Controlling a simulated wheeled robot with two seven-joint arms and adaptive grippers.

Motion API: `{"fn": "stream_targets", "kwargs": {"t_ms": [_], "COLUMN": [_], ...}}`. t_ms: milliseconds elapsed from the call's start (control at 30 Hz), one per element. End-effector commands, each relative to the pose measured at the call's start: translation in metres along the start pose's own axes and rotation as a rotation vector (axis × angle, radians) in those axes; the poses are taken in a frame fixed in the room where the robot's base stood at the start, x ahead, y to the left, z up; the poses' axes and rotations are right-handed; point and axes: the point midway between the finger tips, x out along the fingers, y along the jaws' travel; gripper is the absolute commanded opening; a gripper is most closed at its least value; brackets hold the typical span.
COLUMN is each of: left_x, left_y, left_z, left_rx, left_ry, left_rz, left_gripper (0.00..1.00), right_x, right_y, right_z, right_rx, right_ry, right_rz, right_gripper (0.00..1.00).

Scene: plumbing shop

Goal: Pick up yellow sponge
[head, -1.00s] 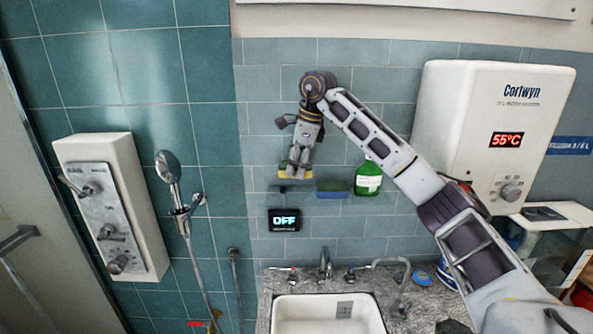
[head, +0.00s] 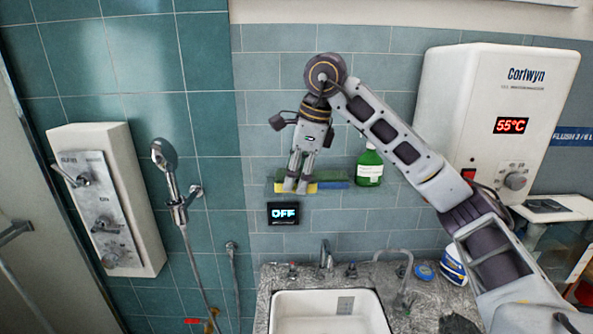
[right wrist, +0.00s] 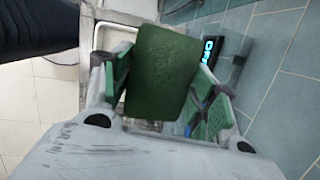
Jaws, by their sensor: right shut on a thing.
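The yellow sponge (head: 312,187) shows at my right gripper's fingertips in the head view, in front of the small wall shelf. My right gripper (head: 297,184) points down and is shut on it. In the right wrist view a green face (right wrist: 160,72), apparently the sponge's scouring side, sits between the fingers (right wrist: 165,90) and hides what is behind it. A blue sponge with a green top (head: 333,183) lies just right of the yellow one. My left gripper is not in view.
A green bottle (head: 370,166) stands right of the sponges. A display reading OFF (head: 283,213) is on the wall below. A white sink (head: 330,312) with taps lies beneath. A white water heater (head: 495,120) hangs at the right, close to my right arm.

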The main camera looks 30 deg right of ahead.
Motion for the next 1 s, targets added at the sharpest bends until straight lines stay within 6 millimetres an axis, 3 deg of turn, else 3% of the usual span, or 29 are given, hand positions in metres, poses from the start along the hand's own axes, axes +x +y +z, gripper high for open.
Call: {"fn": "stream_targets", "kwargs": {"t_ms": [200,400,1000], "left_x": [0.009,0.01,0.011], "left_y": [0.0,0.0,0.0], "left_z": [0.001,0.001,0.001], "left_rx": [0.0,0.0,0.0], "left_ry": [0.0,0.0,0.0], "left_rz": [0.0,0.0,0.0], "left_gripper": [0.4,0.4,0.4], "right_x": [-0.004,-0.008,-0.009], "right_y": [0.034,0.05,0.056], "right_z": [-0.001,-0.002,-0.002], "right_rx": [-0.002,-0.001,0.0], "right_ry": [0.0,-0.001,0.0], "right_rz": [-0.002,-0.001,0.0], "right_gripper": [0.51,0.51,0.51]}}
